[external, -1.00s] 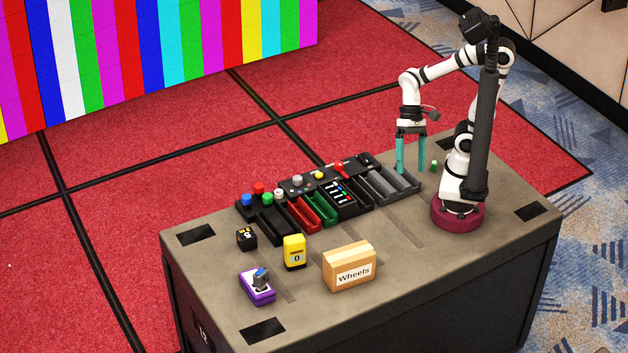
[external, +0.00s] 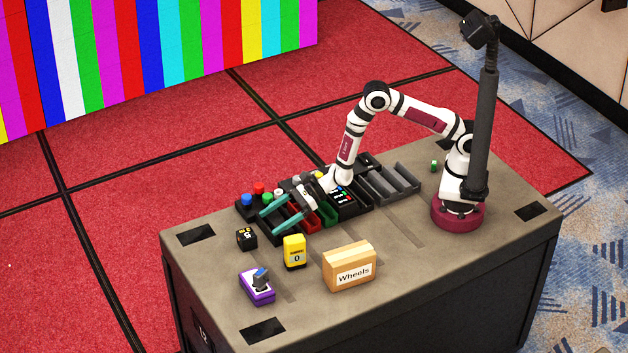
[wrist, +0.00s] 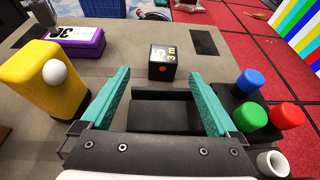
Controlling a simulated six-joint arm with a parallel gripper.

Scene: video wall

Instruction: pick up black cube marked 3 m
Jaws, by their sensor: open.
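The black cube (external: 246,238) with yellow markings sits on the table near its far left end. My gripper (external: 266,219) is open and empty, with teal fingers spread and pointing left toward the cube. In the wrist view my gripper (wrist: 165,80) is over the black tray, with the cube beyond its fingertips and not touching them.
A yellow block (external: 294,252), a purple box (external: 257,287) and a "Wheels" box (external: 349,267) stand on the near side. A black panel with blue, red and green knobs (wrist: 250,82) lies right of my fingers in the wrist view.

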